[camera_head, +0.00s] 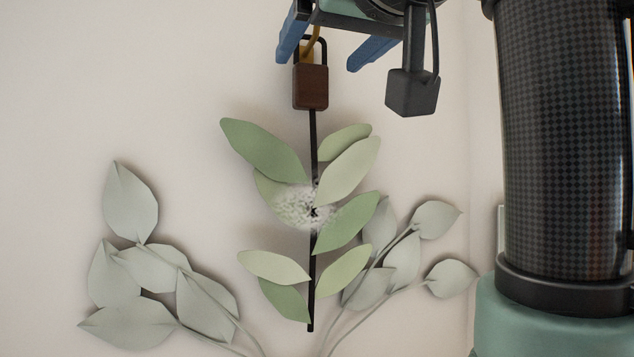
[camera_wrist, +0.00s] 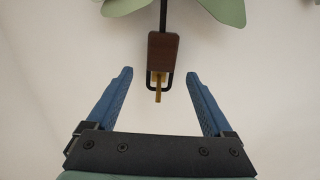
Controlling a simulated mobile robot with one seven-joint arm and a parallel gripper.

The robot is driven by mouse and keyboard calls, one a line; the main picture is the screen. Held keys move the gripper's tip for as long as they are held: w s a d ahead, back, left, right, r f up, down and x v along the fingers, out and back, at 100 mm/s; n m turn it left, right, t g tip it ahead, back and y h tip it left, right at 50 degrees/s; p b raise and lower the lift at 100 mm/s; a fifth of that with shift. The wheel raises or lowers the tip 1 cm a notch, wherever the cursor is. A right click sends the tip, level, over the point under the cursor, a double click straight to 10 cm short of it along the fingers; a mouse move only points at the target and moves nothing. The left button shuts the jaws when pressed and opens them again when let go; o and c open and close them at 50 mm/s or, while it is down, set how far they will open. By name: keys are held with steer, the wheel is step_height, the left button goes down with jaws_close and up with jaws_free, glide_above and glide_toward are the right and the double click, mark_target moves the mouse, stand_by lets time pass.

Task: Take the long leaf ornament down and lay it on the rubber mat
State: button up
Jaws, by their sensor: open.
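The long leaf ornament (camera_head: 312,245) hangs upright against the pale wall in the head view. It has a thin black stem, green leaves and a speckled white tuft in the middle. At its top is a brown block (camera_head: 310,87) with a black loop, hung on a yellowish hook (camera_head: 309,47). My gripper (camera_head: 316,62) is open, with blue fingers beside the loop. In the wrist view, my gripper (camera_wrist: 158,75) has its fingers apart on either side of the brown block (camera_wrist: 163,52) and loop, with visible gaps. The rubber mat is not in view.
Pale grey-green leaf sprays (camera_head: 135,270) stand out on the wall to the left, and another spray (camera_head: 405,255) is at the lower right, partly behind the ornament. My arm fills the right side. Bare wall lies at the upper left.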

steer(key=shift+p+x, duration=0.55)
steer(key=shift+x, duration=0.75)
steer(key=shift+s, duration=0.1)
steer(key=shift+c, duration=0.3)
jaws_close()
